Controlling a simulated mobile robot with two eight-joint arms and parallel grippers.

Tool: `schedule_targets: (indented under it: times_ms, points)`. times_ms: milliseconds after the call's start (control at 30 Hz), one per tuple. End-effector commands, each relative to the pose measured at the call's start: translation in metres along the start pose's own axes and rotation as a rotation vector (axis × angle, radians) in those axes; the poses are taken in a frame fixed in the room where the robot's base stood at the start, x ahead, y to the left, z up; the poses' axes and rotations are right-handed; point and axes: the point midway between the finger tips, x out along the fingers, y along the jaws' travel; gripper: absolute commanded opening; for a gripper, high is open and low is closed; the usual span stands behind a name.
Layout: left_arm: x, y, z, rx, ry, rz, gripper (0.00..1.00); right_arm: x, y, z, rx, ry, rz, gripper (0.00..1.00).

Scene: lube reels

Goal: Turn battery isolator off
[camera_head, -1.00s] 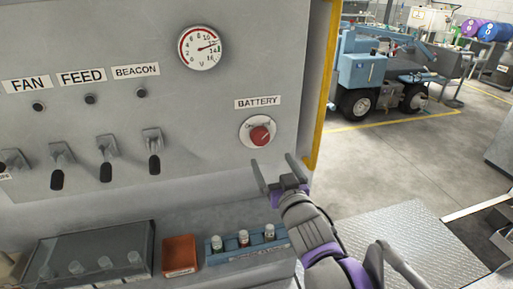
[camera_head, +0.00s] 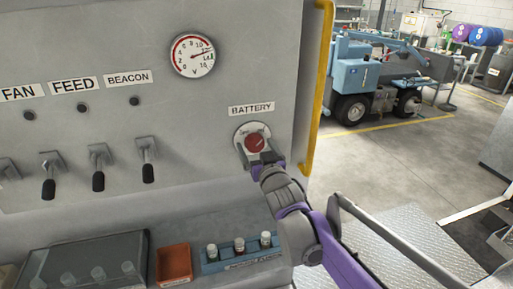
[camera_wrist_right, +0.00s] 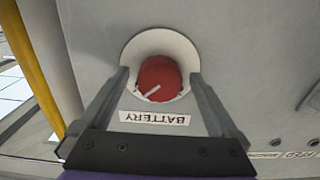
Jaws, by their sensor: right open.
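The battery isolator is a red round knob (camera_head: 255,142) on a pale round plate, below the BATTERY label (camera_head: 251,109) on the grey panel. My right gripper (camera_head: 256,155) is right at the isolator, its fingers pointing at the panel. In the right wrist view the red knob (camera_wrist_right: 159,78) with a pale pointer line lies between the tips of the two open fingers (camera_wrist_right: 160,80). There is a gap on each side of the knob. I cannot tell how deep the fingers reach around it. My left gripper is not in view.
A voltage gauge (camera_head: 192,56) sits above left. Several switch levers (camera_head: 98,181) line the panel's left. A yellow rail (camera_head: 318,90) runs along the panel's right edge.

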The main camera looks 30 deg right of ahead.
Motion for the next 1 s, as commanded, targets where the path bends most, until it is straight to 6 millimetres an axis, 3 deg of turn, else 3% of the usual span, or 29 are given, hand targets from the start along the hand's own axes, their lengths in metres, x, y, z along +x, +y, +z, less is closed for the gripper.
schedule_targets:
  times_ms: [167, 200, 667, 1000]
  points:
    - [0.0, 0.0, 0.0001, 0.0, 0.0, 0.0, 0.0, -0.0001, 0.0, 0.0001, 0.0, 0.0, 0.0, 0.97]
    - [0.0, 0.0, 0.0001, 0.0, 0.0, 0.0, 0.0, -0.0002, 0.0, 0.0001, 0.0, 0.0, 0.0, 0.94]
    - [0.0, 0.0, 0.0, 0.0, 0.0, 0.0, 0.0, -0.0004, 0.0001, 0.0, 0.0, 0.0, 0.0, 0.12]
    - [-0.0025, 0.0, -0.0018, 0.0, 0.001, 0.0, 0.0, -0.0003, 0.0002, -0.0007, -0.053, 0.001, 0.0, 0.12]
